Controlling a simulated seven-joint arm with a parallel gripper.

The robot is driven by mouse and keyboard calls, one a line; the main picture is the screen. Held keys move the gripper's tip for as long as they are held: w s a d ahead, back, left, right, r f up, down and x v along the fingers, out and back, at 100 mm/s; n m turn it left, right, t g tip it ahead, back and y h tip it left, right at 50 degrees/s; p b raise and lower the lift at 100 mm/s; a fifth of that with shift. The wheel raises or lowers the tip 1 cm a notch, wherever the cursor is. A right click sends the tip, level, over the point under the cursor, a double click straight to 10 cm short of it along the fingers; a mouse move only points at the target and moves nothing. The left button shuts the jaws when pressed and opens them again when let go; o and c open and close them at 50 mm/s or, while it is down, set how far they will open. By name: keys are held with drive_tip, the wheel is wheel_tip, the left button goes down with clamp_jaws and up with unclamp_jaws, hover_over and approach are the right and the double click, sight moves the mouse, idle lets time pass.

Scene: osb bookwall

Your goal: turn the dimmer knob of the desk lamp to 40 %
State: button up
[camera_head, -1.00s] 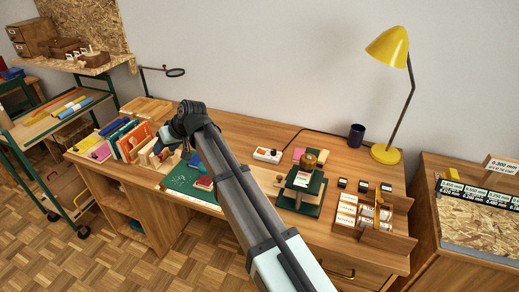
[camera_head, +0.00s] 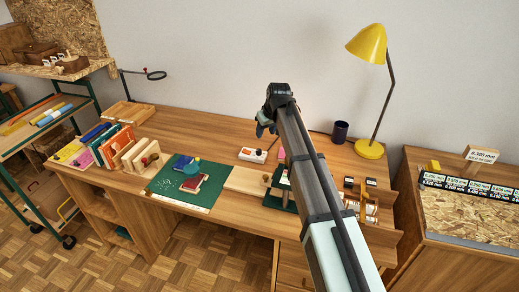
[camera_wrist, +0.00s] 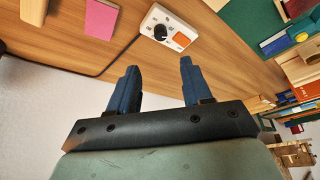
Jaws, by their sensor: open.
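The desk lamp (camera_head: 368,44) has a yellow shade, dark stem and round yellow base at the right back of the desk. The white dimmer box (camera_head: 252,155) lies flat on the desk, left of the lamp. In the wrist view the box (camera_wrist: 176,38) shows a black round knob (camera_wrist: 160,31) with marks around it and an orange rocker switch (camera_wrist: 181,40). My gripper (camera_head: 264,127) is above and behind the box in the head view. In the wrist view its blue fingers (camera_wrist: 160,68) are apart and empty, with the knob beyond their tips, not touched. The knob's setting is too small to read.
A black cord (camera_wrist: 118,58) runs from the box. A dark cup (camera_head: 340,132) stands near the lamp base. My arm partly covers a green stand (camera_head: 277,199). Left are a green mat (camera_head: 165,182) and upright books (camera_head: 117,142). Bare wood lies around the box.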

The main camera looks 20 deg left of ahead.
sight(259, 150)
drive_tip(key=x, duration=1.3)
drive_tip(key=shift+a+f, duration=0.1)
drive_tip(key=shift+f, duration=0.05)
drive_tip(key=shift+c, duration=0.2)
clamp_jaws()
